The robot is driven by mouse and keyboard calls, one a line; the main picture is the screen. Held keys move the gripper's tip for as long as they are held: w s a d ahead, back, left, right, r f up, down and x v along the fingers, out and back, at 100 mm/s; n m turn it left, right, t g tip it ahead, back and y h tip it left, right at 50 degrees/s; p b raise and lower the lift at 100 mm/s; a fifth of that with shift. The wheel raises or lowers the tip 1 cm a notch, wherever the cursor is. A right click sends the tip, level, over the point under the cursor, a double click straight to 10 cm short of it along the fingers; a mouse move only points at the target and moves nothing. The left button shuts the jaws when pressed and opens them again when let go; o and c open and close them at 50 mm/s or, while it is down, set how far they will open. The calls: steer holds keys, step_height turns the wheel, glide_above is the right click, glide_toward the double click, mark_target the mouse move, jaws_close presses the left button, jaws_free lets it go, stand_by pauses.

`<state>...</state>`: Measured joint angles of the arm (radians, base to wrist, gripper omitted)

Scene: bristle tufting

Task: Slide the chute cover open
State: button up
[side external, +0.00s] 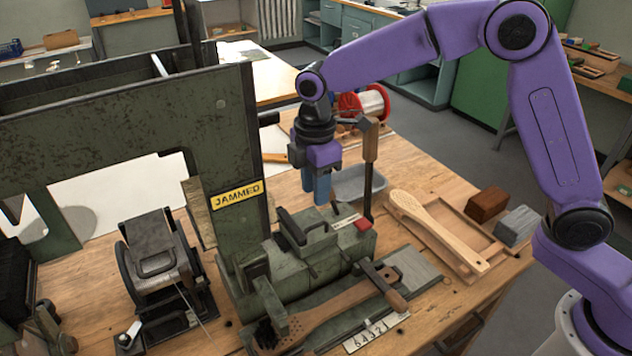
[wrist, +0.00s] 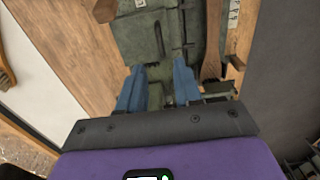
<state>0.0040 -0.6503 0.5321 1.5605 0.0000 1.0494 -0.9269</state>
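A green machine block (side external: 325,258) sits on the bench with a dark bar handle (side external: 291,227) on its top. This looks like the chute cover, but I cannot be sure. In the wrist view, the green block (wrist: 138,38) shows ahead of the fingers, with a dark bar (wrist: 160,40) on it. My gripper (side external: 317,193) points down above and behind the block, apart from the handle. In the wrist view, its two blue fingers (wrist: 158,88) are spread, with nothing held between them. How far the cover is open cannot be told.
A tall green frame with a "JAMMED" label (side external: 237,194) stands left of my gripper. An upright lever (side external: 369,165) stands close on its right. A wooden brush (side external: 335,305) lies clamped in front. A grey tray (side external: 360,182) is behind; a pale brush blank (side external: 440,232) lies right.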

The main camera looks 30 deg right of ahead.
mark_target(316, 224)
steer(key=shift+f, duration=5.25)
steer(key=shift+c, duration=0.3)
steer(key=c, duration=0.5)
